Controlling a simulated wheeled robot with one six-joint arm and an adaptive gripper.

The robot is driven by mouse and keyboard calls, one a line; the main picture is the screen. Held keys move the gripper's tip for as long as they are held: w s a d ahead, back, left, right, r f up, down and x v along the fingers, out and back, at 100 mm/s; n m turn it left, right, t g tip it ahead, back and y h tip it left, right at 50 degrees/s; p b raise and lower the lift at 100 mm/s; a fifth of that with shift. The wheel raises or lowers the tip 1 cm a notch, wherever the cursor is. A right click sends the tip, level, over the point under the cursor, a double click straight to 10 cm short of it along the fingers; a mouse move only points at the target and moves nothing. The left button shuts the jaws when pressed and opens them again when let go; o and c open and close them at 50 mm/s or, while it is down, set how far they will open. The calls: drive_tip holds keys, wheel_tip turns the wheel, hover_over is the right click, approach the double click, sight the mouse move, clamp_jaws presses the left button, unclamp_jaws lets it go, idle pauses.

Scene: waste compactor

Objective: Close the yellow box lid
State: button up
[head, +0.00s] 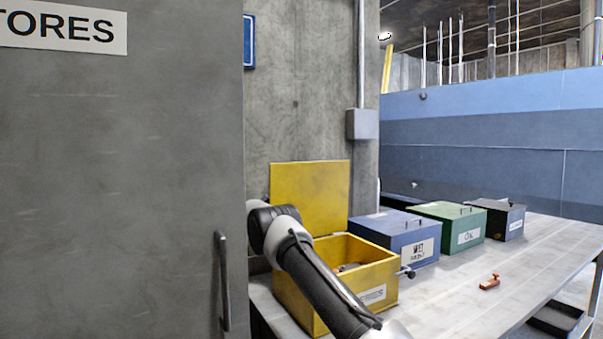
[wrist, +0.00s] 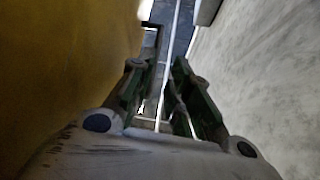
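The yellow box (head: 335,285) stands on the near left of the bench with its front latch and a label. Its yellow lid (head: 310,195) is open and stands about upright at the back edge. In the wrist view the lid appears to be the yellow surface on the left (wrist: 65,60). My gripper (wrist: 158,68) is between that surface and the grey concrete wall on the right, with its two fingers apart and nothing seen between them. In the head view my arm crosses the box's left side, and the gripper is hidden, apparently behind the lid.
The concrete wall (head: 300,110) is close behind the lid. A blue box (head: 395,240), a green box (head: 450,225) and a dark box (head: 502,218) stand closed to the right. A small orange-red item (head: 490,282) lies on the bench (head: 455,300). A grey door (head: 120,180) fills the left.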

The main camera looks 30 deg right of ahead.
sight(306, 172)
drive_tip(key=shift+g, duration=0.5)
drive_tip(key=x, duration=0.7)
drive_tip(key=shift+s+d+r, duration=0.15)
drive_tip(key=shift+s, duration=0.15)
clamp_jaws()
